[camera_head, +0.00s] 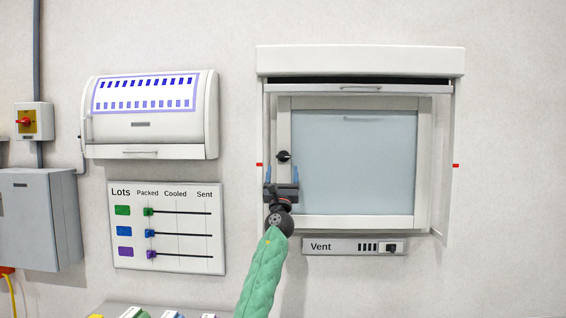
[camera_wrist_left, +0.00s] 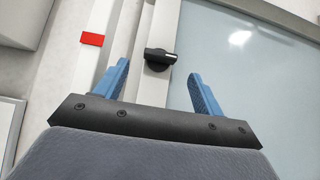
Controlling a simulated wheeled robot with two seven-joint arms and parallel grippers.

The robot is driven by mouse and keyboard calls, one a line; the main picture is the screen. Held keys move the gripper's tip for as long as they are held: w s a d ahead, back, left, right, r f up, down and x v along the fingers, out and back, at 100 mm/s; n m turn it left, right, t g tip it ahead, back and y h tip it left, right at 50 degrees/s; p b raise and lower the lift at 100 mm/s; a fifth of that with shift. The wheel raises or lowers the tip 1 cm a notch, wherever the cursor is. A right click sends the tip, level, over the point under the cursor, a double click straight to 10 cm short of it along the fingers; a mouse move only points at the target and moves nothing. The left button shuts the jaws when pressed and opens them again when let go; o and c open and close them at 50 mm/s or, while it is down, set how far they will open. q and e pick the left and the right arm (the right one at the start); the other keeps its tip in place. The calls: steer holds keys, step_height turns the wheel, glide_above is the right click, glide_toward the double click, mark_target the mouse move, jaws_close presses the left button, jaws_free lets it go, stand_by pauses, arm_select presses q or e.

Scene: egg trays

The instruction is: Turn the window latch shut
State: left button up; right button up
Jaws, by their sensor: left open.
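The window (camera_head: 354,165) has a white frame and a pale blue pane, set in a white surround on the wall. A black latch (camera_head: 284,156) sits on the left side of its frame, with its lever pointing right. In the left wrist view the latch (camera_wrist_left: 160,58) lies ahead, between the two blue fingers and beyond their tips. My left gripper (camera_head: 282,174) is just below the latch in the head view, fingers up, open and empty. In the left wrist view my left gripper (camera_wrist_left: 157,75) shows its fingers wide apart, not touching the latch. My right gripper is out of view.
Red marks (camera_head: 259,164) flank the surround. A vent panel (camera_head: 353,247) is below the window. A Lots board (camera_head: 166,228) with sliders and a white covered box (camera_head: 150,115) are on the wall to the left. A grey cabinet (camera_head: 40,220) is at far left.

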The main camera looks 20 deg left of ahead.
mark_target(283, 162)
arm_select(q)
steer(key=x, duration=0.3)
steer(key=shift+w+r, duration=0.3)
steer(key=shift+w+a+r, duration=0.15)
steer(key=shift+w+r, duration=0.15)
steer(key=shift+r, duration=0.05)
steer(key=shift+w, duration=0.1)
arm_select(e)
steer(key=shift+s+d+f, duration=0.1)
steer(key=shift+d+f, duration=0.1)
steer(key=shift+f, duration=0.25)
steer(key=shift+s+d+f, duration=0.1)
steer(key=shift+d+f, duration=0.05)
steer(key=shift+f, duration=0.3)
arm_select(q)
steer(key=shift+c, duration=0.2)
steer(key=c, duration=0.7)
steer(key=shift+c, duration=1.3)
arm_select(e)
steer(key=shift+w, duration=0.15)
